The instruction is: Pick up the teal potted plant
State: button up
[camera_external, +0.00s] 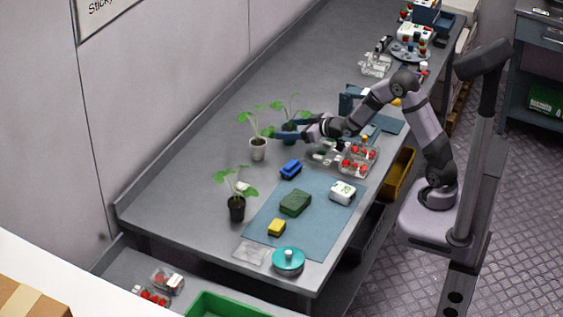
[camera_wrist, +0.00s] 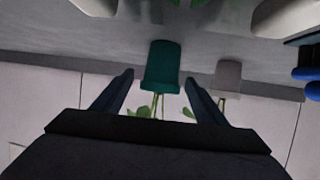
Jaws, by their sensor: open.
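The teal potted plant (camera_wrist: 162,66) shows in the wrist view with its pot between the two open fingers of my gripper (camera_wrist: 160,88); its green leaves hang below in that upside-down view. In the external view the plant (camera_external: 290,108) stands on the grey bench, its pot partly hidden by my gripper (camera_external: 282,129). The fingers are on either side of the pot with visible gaps in the wrist view; I cannot tell the exact depth.
A plant in a pale pot (camera_external: 258,148) stands close by, and a plant in a black pot (camera_external: 237,208) is nearer the front. A blue block (camera_external: 291,169), a berry punnet (camera_external: 358,158) and a blue mat (camera_external: 322,219) lie nearby. The bench along the wall is clear.

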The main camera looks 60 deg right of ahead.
jog(key=shift+p+x, duration=0.45)
jog(key=shift+x, duration=1.4)
jog(key=c, duration=1.2)
